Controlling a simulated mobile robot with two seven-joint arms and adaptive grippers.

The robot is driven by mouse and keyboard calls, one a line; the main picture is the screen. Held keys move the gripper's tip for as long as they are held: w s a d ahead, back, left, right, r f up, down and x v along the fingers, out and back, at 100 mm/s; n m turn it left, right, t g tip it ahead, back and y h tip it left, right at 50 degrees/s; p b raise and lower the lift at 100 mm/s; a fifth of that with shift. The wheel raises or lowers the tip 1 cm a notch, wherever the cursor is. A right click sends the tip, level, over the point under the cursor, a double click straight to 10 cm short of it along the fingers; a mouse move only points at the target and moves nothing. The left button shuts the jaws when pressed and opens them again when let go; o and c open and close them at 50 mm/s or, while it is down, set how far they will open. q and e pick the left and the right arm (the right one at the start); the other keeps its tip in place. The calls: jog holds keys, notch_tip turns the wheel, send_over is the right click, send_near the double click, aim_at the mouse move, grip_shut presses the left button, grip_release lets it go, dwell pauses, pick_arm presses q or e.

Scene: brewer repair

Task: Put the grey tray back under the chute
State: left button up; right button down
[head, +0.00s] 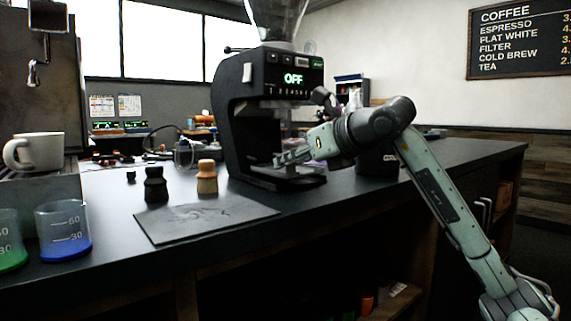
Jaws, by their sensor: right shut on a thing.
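The black coffee grinder (240,125) stands upright on the dark counter, its display reading OFF. My right gripper (282,158) reaches in from the right, under the grinder's chute, and is shut on the grey tray (284,171). The tray is low in the grinder's opening, just above or on its base (300,184); I cannot tell whether it touches. The fingers and wrist hide part of the tray and of the chute area. My left gripper is not in view.
A grey mat (200,222) lies in front of the grinder. A black tamper (155,185) and a wooden-topped one (207,178) stand behind it. A white cup (40,152) and measuring beakers (63,232) are at left. A dark container (377,163) stands behind my right arm.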

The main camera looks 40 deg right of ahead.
jog(key=shift+w+a+r, duration=0.15)
jog(key=shift+w, duration=0.7)
jog(key=shift+s+f, duration=0.1)
jog(key=shift+f, duration=0.8)
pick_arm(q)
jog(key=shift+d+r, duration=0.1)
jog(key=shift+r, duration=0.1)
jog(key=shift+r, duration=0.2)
pick_arm(e)
jog(key=c, duration=1.4)
grip_release()
jog(key=shift+s+r, duration=0.1)
jog(key=shift+s, duration=0.1)
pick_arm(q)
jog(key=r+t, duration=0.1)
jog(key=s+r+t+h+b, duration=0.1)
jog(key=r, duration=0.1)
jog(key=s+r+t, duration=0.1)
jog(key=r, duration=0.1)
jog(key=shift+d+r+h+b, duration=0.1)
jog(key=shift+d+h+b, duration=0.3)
pick_arm(e)
jog(key=v, duration=1.1)
jog(key=shift+s+r, duration=0.15)
jog(key=shift+s, duration=0.15)
